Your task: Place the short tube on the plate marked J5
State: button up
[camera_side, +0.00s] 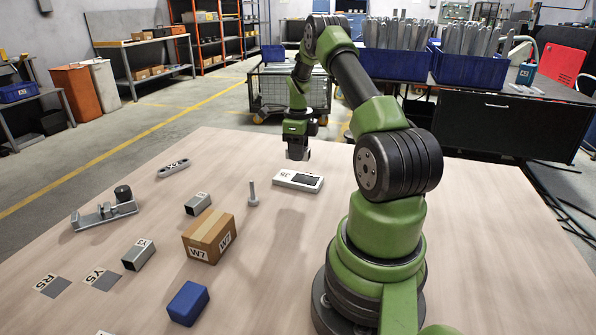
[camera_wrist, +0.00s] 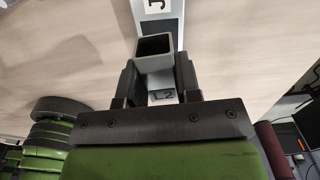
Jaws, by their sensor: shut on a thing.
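My gripper (camera_side: 297,144) is shut on a short square grey tube (camera_wrist: 154,63), held between both fingers with its hollow end showing in the wrist view. A label reading L2 shows on the tube's side. In the side view the tube (camera_side: 297,155) hangs above the table, apart from it. The white plate (camera_side: 283,179) with a dark patch lies below and close to it; its label looks like J5. In the wrist view the plate (camera_wrist: 142,10) shows just past the tube's open end, its label cut off after the J.
Two other square tubes (camera_side: 198,204) (camera_side: 138,255) lie on the left of the table. A bolt-like peg (camera_side: 253,194) stands left of the plate. A cardboard box (camera_side: 209,237), a blue block (camera_side: 187,303), a metal fixture (camera_side: 104,214) and a flat link (camera_side: 173,168) also lie there.

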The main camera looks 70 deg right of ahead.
aim_at(298, 178)
jog(key=shift+f, duration=2.9)
jog(key=shift+f, duration=0.2)
jog(key=o, duration=1)
jog(key=shift+r, duration=0.15)
